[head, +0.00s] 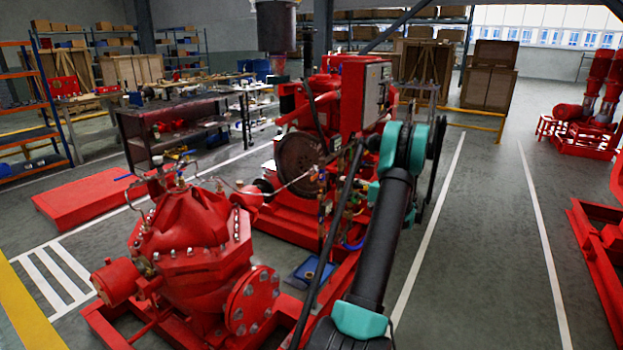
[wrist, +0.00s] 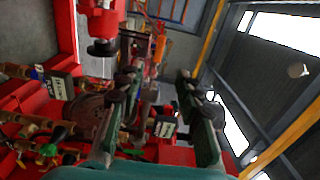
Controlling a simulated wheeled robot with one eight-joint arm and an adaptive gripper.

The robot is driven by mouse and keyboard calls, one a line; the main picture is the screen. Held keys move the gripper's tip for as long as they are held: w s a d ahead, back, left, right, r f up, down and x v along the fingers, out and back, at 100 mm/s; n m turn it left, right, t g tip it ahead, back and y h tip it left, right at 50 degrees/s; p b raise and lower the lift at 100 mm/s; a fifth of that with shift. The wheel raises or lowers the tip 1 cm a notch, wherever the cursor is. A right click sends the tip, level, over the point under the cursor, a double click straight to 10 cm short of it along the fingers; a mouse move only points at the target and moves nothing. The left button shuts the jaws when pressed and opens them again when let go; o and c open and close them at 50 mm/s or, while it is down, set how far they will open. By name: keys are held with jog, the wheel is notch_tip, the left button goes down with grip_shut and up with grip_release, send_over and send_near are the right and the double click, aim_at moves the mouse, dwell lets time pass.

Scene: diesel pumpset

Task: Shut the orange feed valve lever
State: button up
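I cannot surely pick out the orange feed valve lever. In the head view small valves and fittings (head: 322,180) cluster on the pipework of the red diesel pumpset, too small to tell apart. In the wrist view brass pipework (wrist: 28,125) with green and yellow handles lies at the lower left, outside my left finger. An orange upright part (wrist: 160,48) shows farther off beyond the fingers; I cannot tell what it is. My gripper (wrist: 155,85) is open, with a wide gap and nothing held between its fingers. In the head view my arm hides it beside the engine.
The red engine with its grey-fronted control box (head: 376,90) stands close to my arm. The red pump casing (head: 195,240) is in the left foreground. A workbench (head: 180,120) and shelves stand behind. The floor lane (head: 480,220) on the right is clear.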

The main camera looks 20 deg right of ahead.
aim_at(315, 178)
jog(key=x, duration=1.5)
jog(key=shift+w+a, duration=0.2)
grip_shut()
